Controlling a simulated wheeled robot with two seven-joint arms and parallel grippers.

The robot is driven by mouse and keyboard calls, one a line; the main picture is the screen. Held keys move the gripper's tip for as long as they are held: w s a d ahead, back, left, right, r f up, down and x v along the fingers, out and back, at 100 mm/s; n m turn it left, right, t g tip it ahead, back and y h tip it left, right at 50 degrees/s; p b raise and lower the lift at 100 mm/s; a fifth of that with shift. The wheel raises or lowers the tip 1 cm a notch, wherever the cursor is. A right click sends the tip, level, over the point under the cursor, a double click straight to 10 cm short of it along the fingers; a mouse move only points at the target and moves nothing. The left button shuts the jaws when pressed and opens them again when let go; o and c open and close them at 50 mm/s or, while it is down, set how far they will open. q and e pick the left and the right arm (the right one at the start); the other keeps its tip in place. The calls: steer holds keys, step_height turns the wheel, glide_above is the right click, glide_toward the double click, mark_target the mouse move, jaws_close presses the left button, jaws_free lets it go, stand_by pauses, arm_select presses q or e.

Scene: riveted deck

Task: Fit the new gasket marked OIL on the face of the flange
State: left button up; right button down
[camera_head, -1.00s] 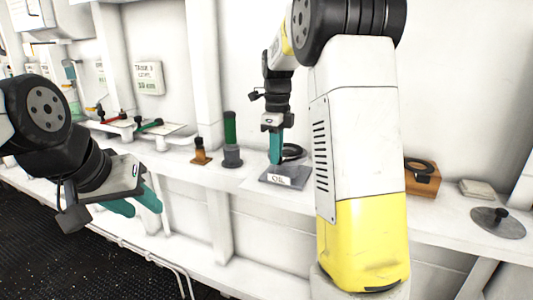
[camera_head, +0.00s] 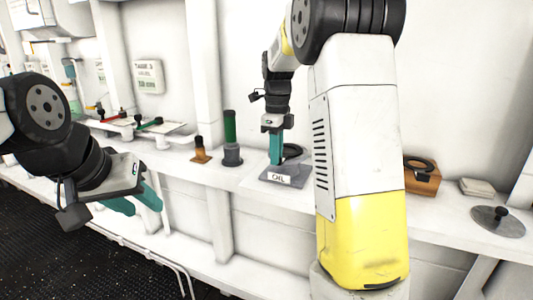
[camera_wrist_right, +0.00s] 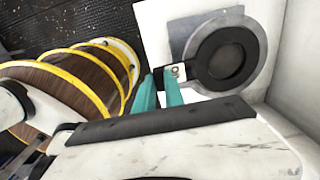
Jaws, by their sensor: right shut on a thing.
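My right gripper (camera_head: 276,162) points down over a dark grey plate (camera_head: 297,182) on the shelf, its teal fingers shut on a tab (camera_wrist_right: 175,72). In the right wrist view the tab joins a black ring gasket (camera_wrist_right: 207,75), which lies over a round grey flange face (camera_wrist_right: 258,72), roughly centred. I cannot tell whether they touch. The tab's mark is too small to read. My left gripper (camera_head: 142,211) is open and empty, in front of the shelf at left.
A wooden block (camera_head: 422,186) with a black ring (camera_head: 419,165) stands right of my right arm. Further right are a pale pad (camera_head: 477,187) and a knobbed grey disc (camera_head: 497,222). A green cylinder (camera_head: 230,128) and a small brown item (camera_head: 201,153) stand left of the plate.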

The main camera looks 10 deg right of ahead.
steer(key=c, duration=1.3)
jaws_free()
steer(key=shift+c, duration=0.2)
step_height(320, 180, up, 8)
steer(key=shift+f, duration=0.2)
steer(key=shift+r, duration=0.1)
